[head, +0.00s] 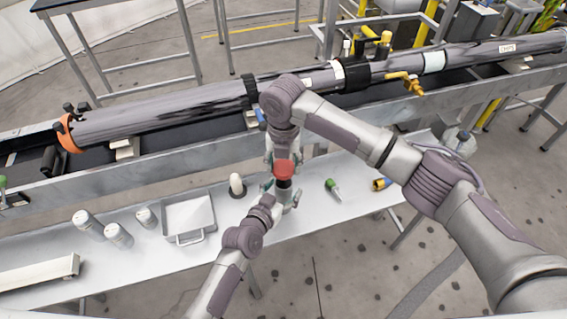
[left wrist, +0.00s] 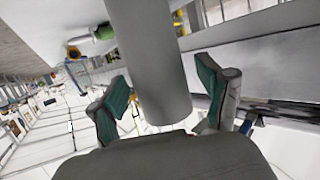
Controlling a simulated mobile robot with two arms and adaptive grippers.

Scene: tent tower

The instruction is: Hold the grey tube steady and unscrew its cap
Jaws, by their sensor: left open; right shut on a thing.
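The grey tube (left wrist: 155,60) fills the middle of the left wrist view, its near end close to the camera. My left gripper (left wrist: 165,95) is open, with one green-padded finger on each side of the tube; I see no clear contact. In the head view my left gripper (head: 282,194) is above the table, just below my right gripper (head: 284,158). My right gripper comes down from above and is shut at a red piece (head: 284,170) at the tube's upper end. I cannot tell whether this piece is the cap. The arms hide most of the tube in the head view.
On the white table (head: 330,220) are a grey tray (head: 189,240), several pale bottles (head: 118,235), a white rounded item (head: 237,185), a green-topped item (head: 333,189) and a yellow-blue item (head: 381,184). A long beam pipe (head: 170,112) runs behind.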

